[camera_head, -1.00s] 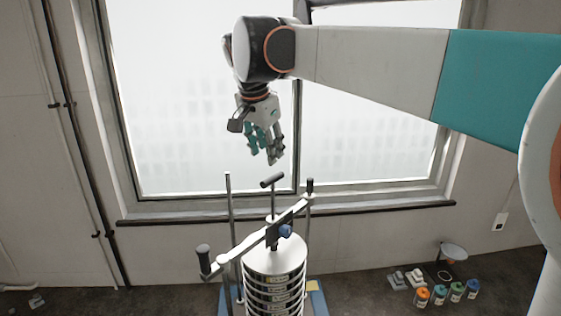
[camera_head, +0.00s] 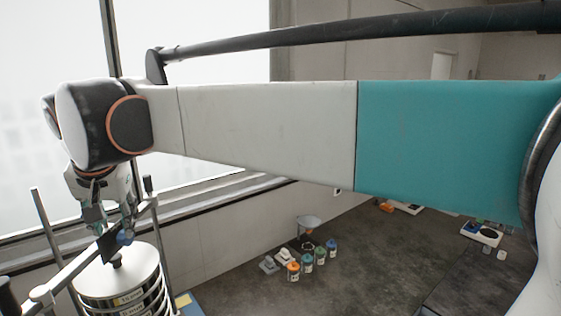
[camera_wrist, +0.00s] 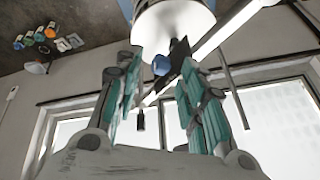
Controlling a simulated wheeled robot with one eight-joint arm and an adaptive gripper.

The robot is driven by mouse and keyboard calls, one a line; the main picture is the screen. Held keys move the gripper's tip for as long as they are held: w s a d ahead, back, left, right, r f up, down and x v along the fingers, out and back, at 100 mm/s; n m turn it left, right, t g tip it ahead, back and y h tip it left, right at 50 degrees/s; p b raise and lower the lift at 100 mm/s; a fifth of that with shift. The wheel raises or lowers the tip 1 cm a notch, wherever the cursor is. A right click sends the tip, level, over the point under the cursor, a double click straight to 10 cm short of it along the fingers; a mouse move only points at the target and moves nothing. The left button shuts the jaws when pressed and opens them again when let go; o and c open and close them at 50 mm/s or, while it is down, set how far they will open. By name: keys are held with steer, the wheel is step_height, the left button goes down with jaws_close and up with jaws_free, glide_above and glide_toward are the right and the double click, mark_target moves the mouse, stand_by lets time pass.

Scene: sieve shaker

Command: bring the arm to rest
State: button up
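The sieve shaker's round stack (camera_head: 118,275) stands upright at the lower left of the head view. Its metal clamp bar (camera_head: 62,272) crosses above the lid, with a blue knob (camera_head: 124,238) near the middle. My gripper (camera_head: 112,225) points down in front of the bar's upper part and hides some of it. In the wrist view, my gripper's two teal and grey fingers (camera_wrist: 158,85) stand apart with nothing held between them. The blue knob (camera_wrist: 161,65) and the white lid (camera_wrist: 172,30) show beyond the fingertips. Whether a finger touches the clamp cannot be told.
A small white device (camera_head: 481,233) lies farther right. A window (camera_head: 200,125) is behind my arm. Upright rods (camera_head: 47,232) flank the sieve stack.

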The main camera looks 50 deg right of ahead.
steer(key=s+f+n+b, duration=0.2)
steer(key=s+f+b, duration=0.4)
steer(key=f, duration=0.8)
steer(key=s+d+f+n+t+y+b, duration=0.1)
steer(key=s+f+n+b, duration=0.2)
steer(key=s+f+b, duration=0.3)
steer(key=s+f+n+t+b, duration=0.1)
steer(key=s+f+b, duration=0.6)
steer(key=f, duration=1.5)
steer(key=n+b, duration=0.1)
steer(key=b, duration=0.3)
steer(key=shift+d+n+y+b, duration=0.15)
steer(key=shift+n+y+b, duration=0.15)
steer(key=shift+n+b, duration=0.1)
steer(key=shift+o, duration=0.5)
steer(key=shift+r, duration=0.1)
